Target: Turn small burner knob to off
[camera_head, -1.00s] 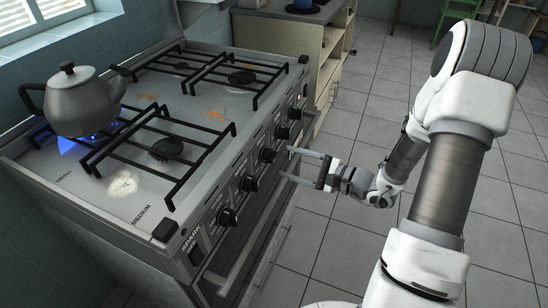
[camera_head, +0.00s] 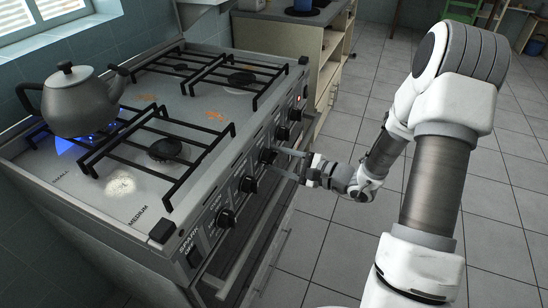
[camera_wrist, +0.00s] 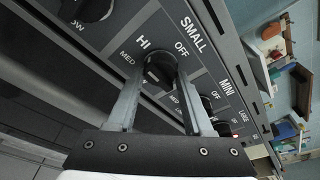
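The small burner knob (camera_wrist: 160,70) is black and sits on the stove's front panel, with SMALL, OFF, HI and MED printed around it. In the head view the knob (camera_head: 268,156) is partly hidden by my fingertips. My gripper (camera_wrist: 161,62) is open, with one finger on each side of this knob; I cannot tell whether they touch it. In the head view my gripper (camera_head: 272,160) reaches the panel from the right. A blue flame (camera_head: 72,143) burns under the grey kettle (camera_head: 75,102) on the burner near the SMALL label.
More black knobs line the panel, including one nearer the camera (camera_head: 248,184) and one by MINI (camera_wrist: 207,102). A red light (camera_head: 299,98) glows at the panel's far end. An oven handle (camera_head: 270,262) runs below.

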